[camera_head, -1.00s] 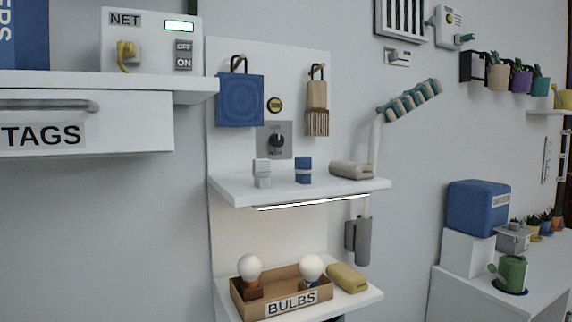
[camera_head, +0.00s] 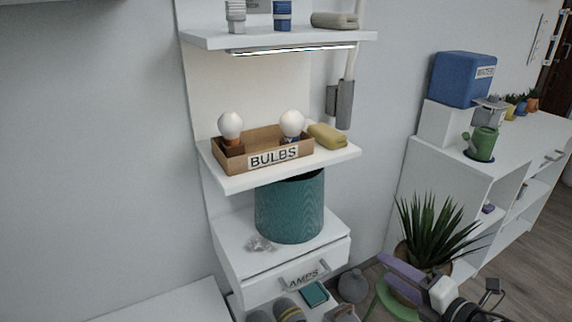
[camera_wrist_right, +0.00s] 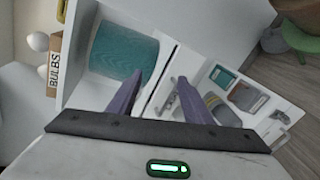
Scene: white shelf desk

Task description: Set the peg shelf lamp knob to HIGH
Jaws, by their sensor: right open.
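The lamp knob is out of view now; only the bottom edge of what looks like its grey plate (camera_head: 259,4) shows at the top of the head view. The lamp strip (camera_head: 295,49) under the upper peg shelf (camera_head: 345,38) glows white. My right gripper (camera_head: 384,268) is low at the right of the head view, well below and right of that shelf. In the right wrist view its purple fingers (camera_wrist_right: 160,78) are apart with nothing between them. They point toward the teal bin and the drawer. My left gripper is not in view.
The BULBS box (camera_head: 265,153) and a yellow item (camera_head: 327,136) sit on the middle shelf. A teal bin (camera_head: 290,208) stands below, above a drawer (camera_head: 290,280). A spiky plant (camera_head: 435,228) and white cabinet (camera_head: 455,165) are at right. Wall left of the shelves is clear.

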